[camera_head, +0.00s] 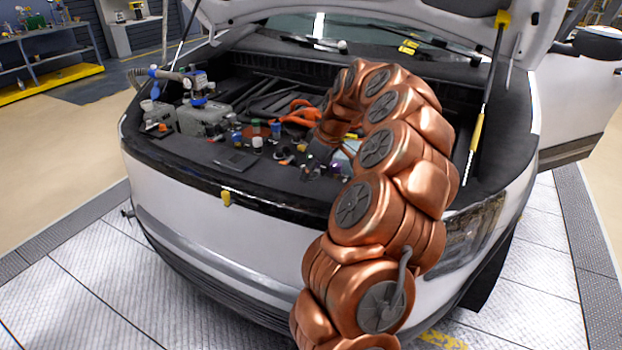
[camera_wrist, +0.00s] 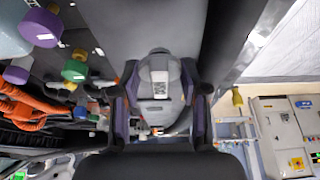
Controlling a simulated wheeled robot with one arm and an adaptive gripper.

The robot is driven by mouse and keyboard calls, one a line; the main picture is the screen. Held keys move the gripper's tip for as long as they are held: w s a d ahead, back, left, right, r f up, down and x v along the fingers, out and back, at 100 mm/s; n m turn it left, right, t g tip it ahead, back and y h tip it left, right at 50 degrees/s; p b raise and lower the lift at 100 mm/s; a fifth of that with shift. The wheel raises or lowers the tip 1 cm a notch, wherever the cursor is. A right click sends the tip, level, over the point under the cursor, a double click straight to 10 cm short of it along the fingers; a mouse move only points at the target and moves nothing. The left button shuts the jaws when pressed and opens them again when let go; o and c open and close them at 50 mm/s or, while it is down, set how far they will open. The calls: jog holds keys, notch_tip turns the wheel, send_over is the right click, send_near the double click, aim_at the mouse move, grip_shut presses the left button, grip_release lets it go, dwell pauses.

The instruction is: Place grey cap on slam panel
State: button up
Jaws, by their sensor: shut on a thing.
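In the wrist view my gripper (camera_wrist: 160,100) is shut on a grey cap (camera_wrist: 160,68) with a pale printed label on its side. The cap sits between the two dark fingers. The slam panel (camera_head: 190,158) is the dark front strip of the open engine bay in the head view. A broad dark grey surface (camera_wrist: 140,25) fills the top middle of the wrist view behind the cap; I cannot tell whether the cap touches it. In the head view my gripper (camera_head: 312,164) is over the front of the bay, partly behind my copper arm, and the cap is too small to make out.
Several small coloured caps stand in the bay left of my gripper, including a blue one (camera_head: 276,129). Orange cables (camera_head: 300,113) lie behind them. A flat dark square (camera_head: 235,160) rests near the front edge. A hood prop (camera_head: 487,100) stands at the right.

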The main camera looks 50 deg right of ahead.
aim_at(314, 174)
jog(key=shift+f+p, duration=0.45)
jog(key=shift+f, duration=1.35)
jog(key=shift+f, duration=0.15)
jog(key=o, duration=0.9)
